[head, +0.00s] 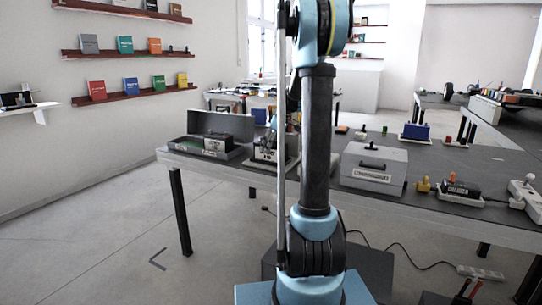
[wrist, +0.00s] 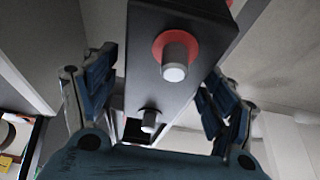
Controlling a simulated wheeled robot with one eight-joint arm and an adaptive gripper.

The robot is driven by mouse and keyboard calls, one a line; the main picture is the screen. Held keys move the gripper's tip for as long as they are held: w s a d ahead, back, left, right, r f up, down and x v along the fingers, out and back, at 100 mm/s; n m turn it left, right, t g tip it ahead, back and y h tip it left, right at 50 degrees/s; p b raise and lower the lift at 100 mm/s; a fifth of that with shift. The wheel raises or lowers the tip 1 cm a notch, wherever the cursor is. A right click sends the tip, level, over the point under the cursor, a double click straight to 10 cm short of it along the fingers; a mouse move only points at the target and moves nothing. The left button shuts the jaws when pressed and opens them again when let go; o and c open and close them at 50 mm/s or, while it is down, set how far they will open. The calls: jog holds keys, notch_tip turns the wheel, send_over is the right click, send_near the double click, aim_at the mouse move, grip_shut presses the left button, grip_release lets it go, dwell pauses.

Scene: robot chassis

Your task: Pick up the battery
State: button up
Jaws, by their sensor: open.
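The battery (wrist: 205,85), a dark block with a red-ringed metal terminal and a second metal terminal below it, fills the middle of the wrist view. My gripper (wrist: 158,88) is open, with one blue finger on each side of the battery. A gap shows between the fingers and the block; I cannot tell whether either finger touches it. I cannot pick out the battery for sure there.
A long dark table (head: 330,202) runs behind my arm. On it are an open grey case (head: 190,152) at the left, a closed grey box (head: 373,178) right of my arm, and a black device (head: 461,193) with a yellow item (head: 423,184). Floor at front left is clear.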

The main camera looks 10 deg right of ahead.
grip_shut()
dwell(0.4)
